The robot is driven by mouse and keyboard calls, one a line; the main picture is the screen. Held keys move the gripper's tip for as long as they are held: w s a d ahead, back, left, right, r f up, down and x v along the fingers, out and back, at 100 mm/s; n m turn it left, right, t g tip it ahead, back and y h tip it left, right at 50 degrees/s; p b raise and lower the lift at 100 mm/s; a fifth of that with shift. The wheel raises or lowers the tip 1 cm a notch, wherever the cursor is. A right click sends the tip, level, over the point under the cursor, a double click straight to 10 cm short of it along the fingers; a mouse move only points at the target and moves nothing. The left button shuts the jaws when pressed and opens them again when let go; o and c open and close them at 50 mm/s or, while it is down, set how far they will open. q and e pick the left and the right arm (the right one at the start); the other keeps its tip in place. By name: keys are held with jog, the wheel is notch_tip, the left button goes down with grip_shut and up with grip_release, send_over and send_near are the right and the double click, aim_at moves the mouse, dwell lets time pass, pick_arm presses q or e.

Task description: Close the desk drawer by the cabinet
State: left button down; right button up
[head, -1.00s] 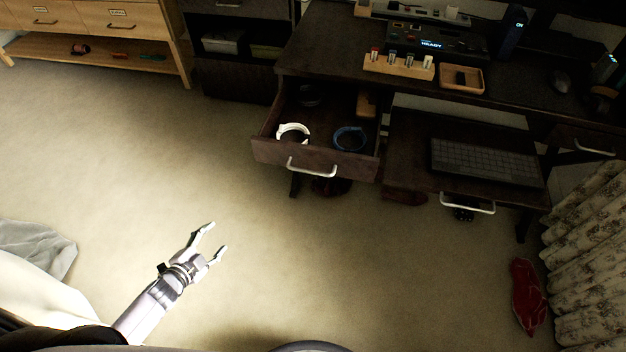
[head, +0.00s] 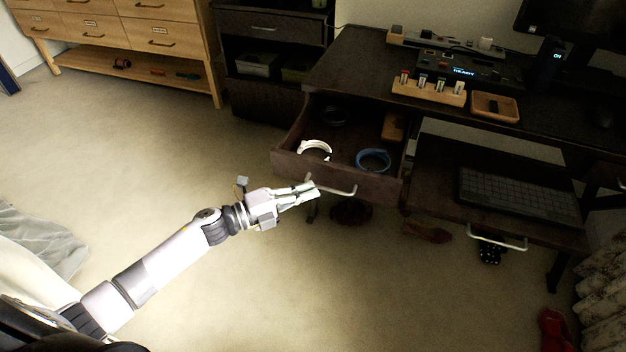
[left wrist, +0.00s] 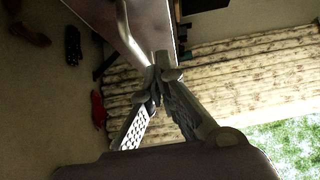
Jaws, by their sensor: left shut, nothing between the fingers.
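The desk drawer (head: 290,165) beside the dark cabinet (head: 262,60) is pulled out from the desk (head: 345,75). My right gripper is not in view.
A keyboard (head: 520,195) lies on a pulled-out tray right of the drawer. Shoes (head: 427,232) lie under the desk. A wooden dresser (head: 150,35) stands at the back left. The carpet in front of the drawer is clear.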

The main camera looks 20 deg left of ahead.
pick_arm(q)
jog(key=w, duration=0.4)
jog(key=shift+w+d, duration=0.1)
jog(key=shift+d, duration=0.05)
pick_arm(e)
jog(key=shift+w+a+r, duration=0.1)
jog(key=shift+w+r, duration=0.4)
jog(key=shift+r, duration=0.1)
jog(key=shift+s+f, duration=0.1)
